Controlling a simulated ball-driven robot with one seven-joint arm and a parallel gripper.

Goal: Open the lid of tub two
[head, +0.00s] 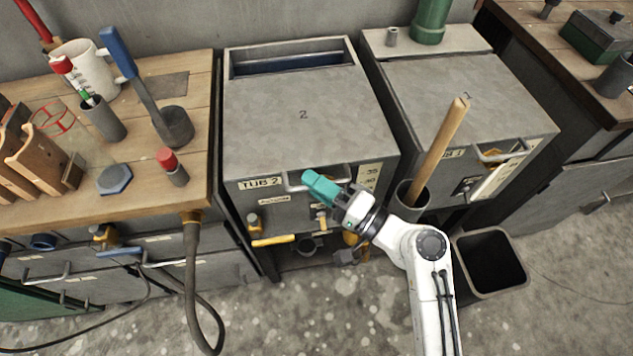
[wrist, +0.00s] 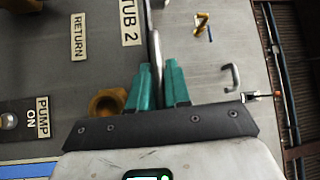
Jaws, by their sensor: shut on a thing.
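Tub two (head: 262,184) is a grey cabinet with a "TUB 2" label on its front. Its flat grey lid (head: 310,118), marked 2, lies level over most of the top. A metal bar handle (head: 291,185) runs along the lid's front edge. The handle also shows in the wrist view (wrist: 154,45). My gripper (head: 313,181), with teal fingers, is at the handle's middle and hides part of it. In the wrist view, my gripper (wrist: 158,75) has one finger on each side of the bar and is shut on it.
A narrow blue-lined opening (head: 290,61) shows behind the lid. Tub one (head: 465,95) stands to the right, with a wooden-handled tool (head: 439,138) upright before it. A wooden bench (head: 150,150) with tools and a mug is at left. A dark bin (head: 490,262) stands on the floor.

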